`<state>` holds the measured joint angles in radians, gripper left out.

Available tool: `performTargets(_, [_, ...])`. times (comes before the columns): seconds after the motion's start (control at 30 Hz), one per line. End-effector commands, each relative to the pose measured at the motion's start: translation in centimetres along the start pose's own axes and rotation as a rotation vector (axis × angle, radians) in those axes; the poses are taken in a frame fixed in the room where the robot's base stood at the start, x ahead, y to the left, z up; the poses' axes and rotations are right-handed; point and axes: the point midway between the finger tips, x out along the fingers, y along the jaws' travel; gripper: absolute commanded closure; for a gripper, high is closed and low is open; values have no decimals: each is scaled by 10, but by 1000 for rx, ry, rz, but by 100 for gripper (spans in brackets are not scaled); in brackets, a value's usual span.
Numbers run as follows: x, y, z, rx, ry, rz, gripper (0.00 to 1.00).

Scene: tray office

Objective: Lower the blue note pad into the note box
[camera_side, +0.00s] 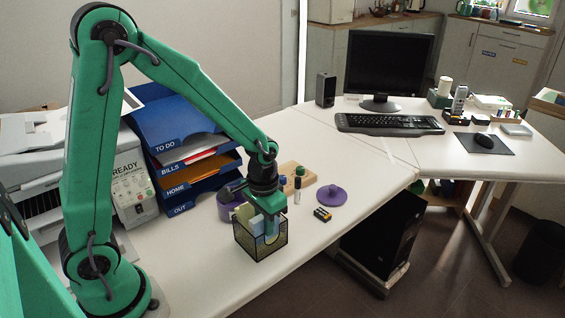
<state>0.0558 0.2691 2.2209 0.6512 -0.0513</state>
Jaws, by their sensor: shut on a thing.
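The note box (263,252) is a small open box with dark edges and see-through walls, standing upright on the white desk. Pale green and yellowish note paper (243,213) shows at its left side. My gripper (270,232) points down over the box, with its fingers reaching inside the rim. It is shut on the blue note pad (257,224), which shows only as a small blue patch beside the fingers. The pad's lower part is hard to make out through the wall, so I cannot tell whether it touches the floor of the box.
Behind the box are a purple round container (229,206) and a wooden board (304,178) with knobs. A purple disc (331,195) and a small yellow-black item (322,214) lie to the right. Blue letter trays (170,128) stand behind left. The desk's front edge is close.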

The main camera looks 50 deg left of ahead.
Motion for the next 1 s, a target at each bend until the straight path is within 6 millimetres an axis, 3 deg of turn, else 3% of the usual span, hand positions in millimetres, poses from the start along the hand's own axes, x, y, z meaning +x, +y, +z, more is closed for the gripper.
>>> performTargets(0.37, [2, 0, 0, 0, -1, 0, 100])
performTargets(0.4, [2, 0, 0, 0, -1, 0, 78])
performTargets(0.5, [2, 0, 0, 0, 0, 0, 59])
performTargets(0.53, [2, 0, 0, 0, 0, 0, 57])
performTargets(1.0, [-5, 0, 0, 0, 2, 0, 57])
